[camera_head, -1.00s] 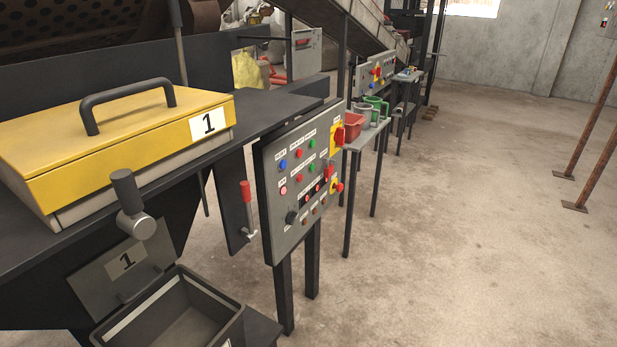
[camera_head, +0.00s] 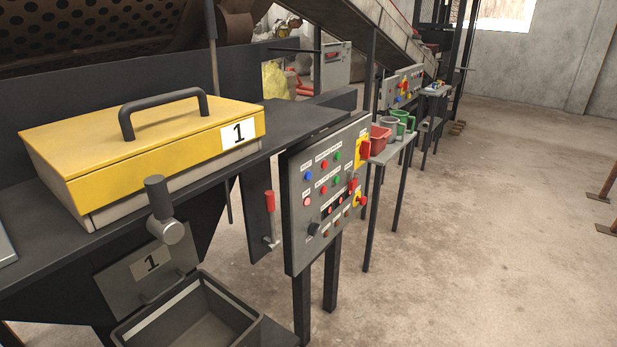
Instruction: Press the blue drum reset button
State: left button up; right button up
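A grey control panel (camera_head: 298,238) stands on dark legs at the middle of the head view, its face turned toward the right front. A blue button (camera_head: 307,176) sits at its upper left, under a small white label too small to read. Red and green buttons, dark knobs and red-and-yellow switches fill the rest of the panel. Neither of my grippers shows in the head view, so their distance from the button cannot be told.
A yellow-lidded box (camera_head: 150,160) marked 1 sits on the dark machine bench at left. A red-handled lever (camera_head: 270,215) hangs just left of the panel. A dark open bin (camera_head: 195,315) stands below. A side table with red, grey and green containers (camera_head: 390,135) is behind.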

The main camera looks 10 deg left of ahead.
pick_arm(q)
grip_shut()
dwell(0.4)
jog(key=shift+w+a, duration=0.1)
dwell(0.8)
